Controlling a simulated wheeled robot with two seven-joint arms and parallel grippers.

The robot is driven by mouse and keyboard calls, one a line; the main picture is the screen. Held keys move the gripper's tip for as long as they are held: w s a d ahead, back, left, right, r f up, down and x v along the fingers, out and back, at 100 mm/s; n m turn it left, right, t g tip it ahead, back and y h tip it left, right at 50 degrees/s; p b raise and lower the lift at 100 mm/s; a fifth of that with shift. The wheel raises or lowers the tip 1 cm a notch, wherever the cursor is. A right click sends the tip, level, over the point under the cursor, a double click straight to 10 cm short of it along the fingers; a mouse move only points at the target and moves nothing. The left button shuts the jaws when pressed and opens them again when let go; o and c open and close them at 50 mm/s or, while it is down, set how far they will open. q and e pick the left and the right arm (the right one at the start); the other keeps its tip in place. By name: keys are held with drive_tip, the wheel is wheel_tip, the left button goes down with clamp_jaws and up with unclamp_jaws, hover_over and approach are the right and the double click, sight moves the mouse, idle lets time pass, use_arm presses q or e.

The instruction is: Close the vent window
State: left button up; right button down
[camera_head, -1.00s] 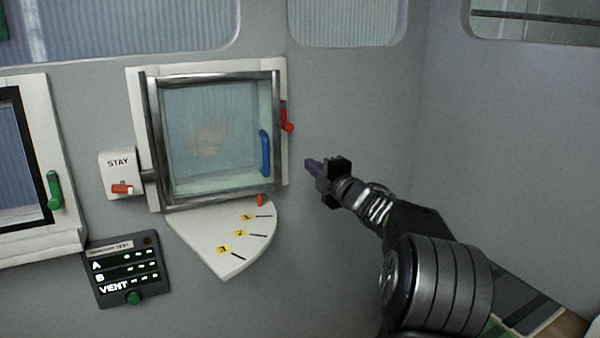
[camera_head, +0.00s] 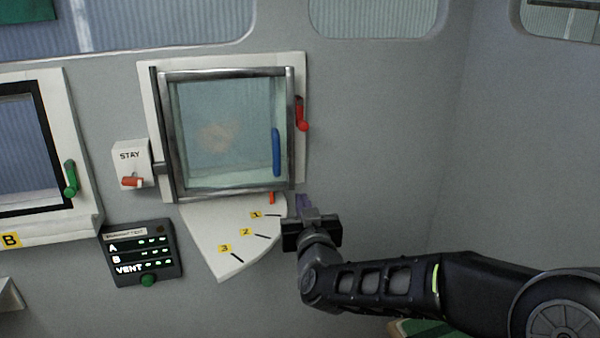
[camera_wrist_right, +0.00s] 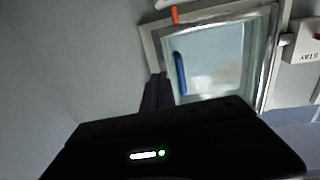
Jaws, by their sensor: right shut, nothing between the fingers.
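The vent window (camera_head: 228,135) is a metal-framed pane with a blue handle (camera_head: 276,152) on its right side. Its frame stands out from the white surround (camera_head: 303,85), so it looks slightly open. A red lever (camera_head: 302,114) sits on the surround's right edge. Below is a white quadrant plate (camera_head: 212,222) marked 1, 2, 3, with an orange pointer (camera_head: 272,198) near mark 1. My right gripper (camera_head: 303,203) is shut and empty, just right of the plate, below the window's lower right corner. The right wrist view shows the window (camera_wrist_right: 215,60) beyond the fingers (camera_wrist_right: 157,92). My left gripper is not in view.
A STAY box (camera_head: 131,165) with an orange-red knob is left of the window. A dark panel (camera_head: 140,255) reads A, B, VENT with green lights. Another window (camera_head: 28,150) with a green handle is at the far left. The wall right of the vent window is bare.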

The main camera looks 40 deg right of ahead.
sight(293, 168)
drive_tip(key=shift+d, duration=0.15)
